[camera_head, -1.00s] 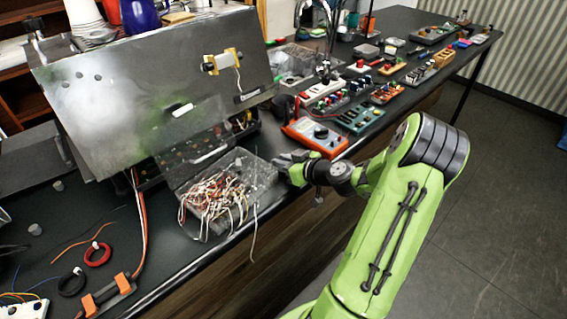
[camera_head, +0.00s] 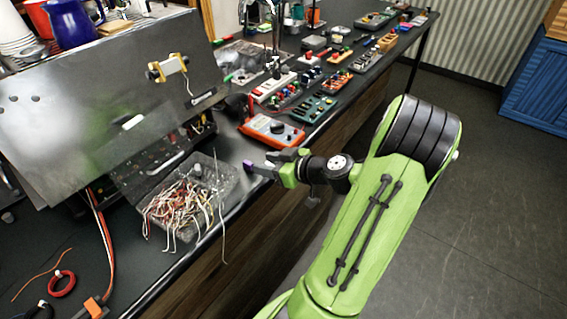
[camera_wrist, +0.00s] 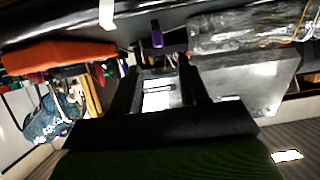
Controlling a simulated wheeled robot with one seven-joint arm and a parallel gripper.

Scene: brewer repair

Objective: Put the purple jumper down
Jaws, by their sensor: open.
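The purple jumper (camera_head: 248,165) is a small purple block at the front edge of the dark bench, between the wire bin and the orange multimeter. It lies just beyond the tips of my gripper (camera_head: 265,165). In the wrist view the purple jumper (camera_wrist: 157,36) shows upright in the picture, just past my two dark fingers (camera_wrist: 162,58). The fingers are apart with a gap between them, and nothing shows held. Whether a fingertip still touches the jumper I cannot tell.
A clear bin (camera_head: 228,176) of tangled wires stands left of the jumper. An orange multimeter (camera_head: 272,130) lies behind it. A large metal panel (camera_head: 90,100) leans at the left. Several small boards and parts line the bench toward the back. The floor at right is clear.

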